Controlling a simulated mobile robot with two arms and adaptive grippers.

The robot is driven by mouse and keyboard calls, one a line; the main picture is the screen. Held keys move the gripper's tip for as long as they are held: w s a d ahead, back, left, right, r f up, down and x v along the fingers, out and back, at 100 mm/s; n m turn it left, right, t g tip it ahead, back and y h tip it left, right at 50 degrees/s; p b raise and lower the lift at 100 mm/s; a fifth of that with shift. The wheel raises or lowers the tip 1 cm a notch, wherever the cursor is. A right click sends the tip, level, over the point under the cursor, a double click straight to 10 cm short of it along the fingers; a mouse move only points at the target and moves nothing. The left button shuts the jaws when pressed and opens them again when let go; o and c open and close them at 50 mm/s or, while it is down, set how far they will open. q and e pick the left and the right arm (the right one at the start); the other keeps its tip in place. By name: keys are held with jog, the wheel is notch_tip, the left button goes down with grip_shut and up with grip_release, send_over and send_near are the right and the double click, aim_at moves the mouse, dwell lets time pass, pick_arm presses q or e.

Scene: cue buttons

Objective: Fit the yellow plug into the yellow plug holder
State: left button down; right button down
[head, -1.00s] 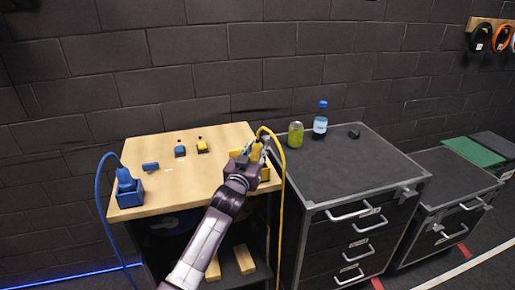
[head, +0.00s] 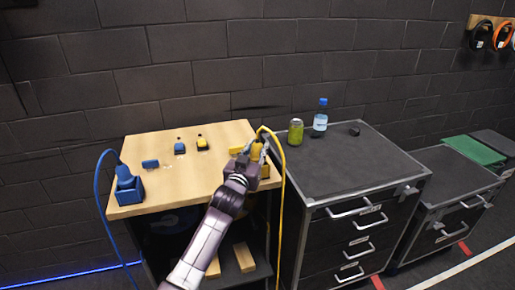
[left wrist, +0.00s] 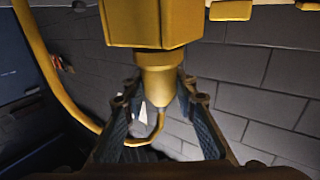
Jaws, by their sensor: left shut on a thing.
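The yellow plug (head: 257,151) is at the right side of the wooden table, with a yellow cable at its end. My left gripper (head: 246,156) is shut on it. In the left wrist view, the gripper's fingers (left wrist: 164,88) close around the plug's narrow round part (left wrist: 166,73), below a wide yellow boxy part. The yellow plug holder (head: 265,172) is at the table's front right corner, partly hidden by my gripper and the plug. I cannot tell whether the plug is seated in it. My right gripper is not in view.
A blue plug (head: 124,176) stands in a blue holder (head: 130,193) at the table's left. A blue button (head: 179,147) and a yellow button (head: 202,143) are at the back. A can (head: 296,132) and a bottle (head: 320,118) stand on the dark cabinet to the right.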

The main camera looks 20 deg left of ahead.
pick_arm(q)
jog(key=c, duration=1.5)
grip_release()
jog(key=shift+f, duration=0.1)
jog(key=s, duration=1.2)
